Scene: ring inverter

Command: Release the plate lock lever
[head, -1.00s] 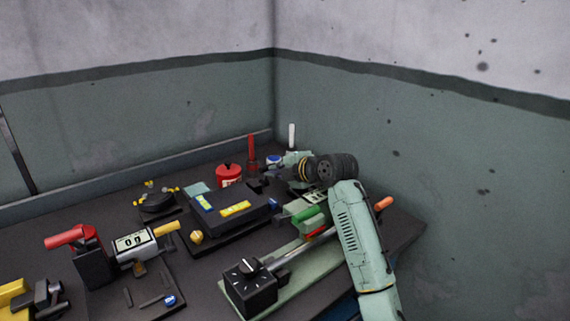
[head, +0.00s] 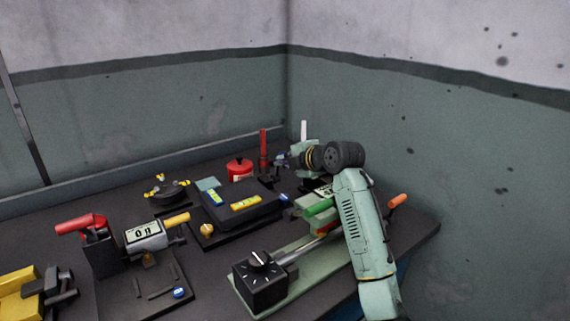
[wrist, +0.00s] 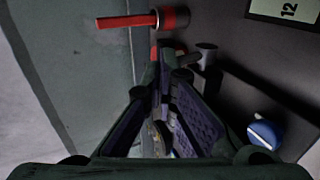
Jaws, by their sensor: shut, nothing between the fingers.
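Which part is the plate lock lever I cannot tell for sure; a red upright handle (head: 263,142) stands at the back of the bench, close to my gripper. My gripper (head: 281,161) is small and partly hidden by clutter in the head view. In the wrist view my gripper (wrist: 165,78) is shut and empty. Beyond its tips a red rod (wrist: 127,21) runs into a red and dark hub. A second red piece (wrist: 153,53) and a grey knob (wrist: 206,52) lie close to the fingertips; whether they touch is unclear.
A white post (head: 303,130) stands behind my wrist near the wall corner. A red pot (head: 239,168) and a black box with yellow labels (head: 243,204) stand to the left. A green-based device with a black knob box (head: 260,285) lies in front. A blue-and-white knob (wrist: 264,133) shows at right.

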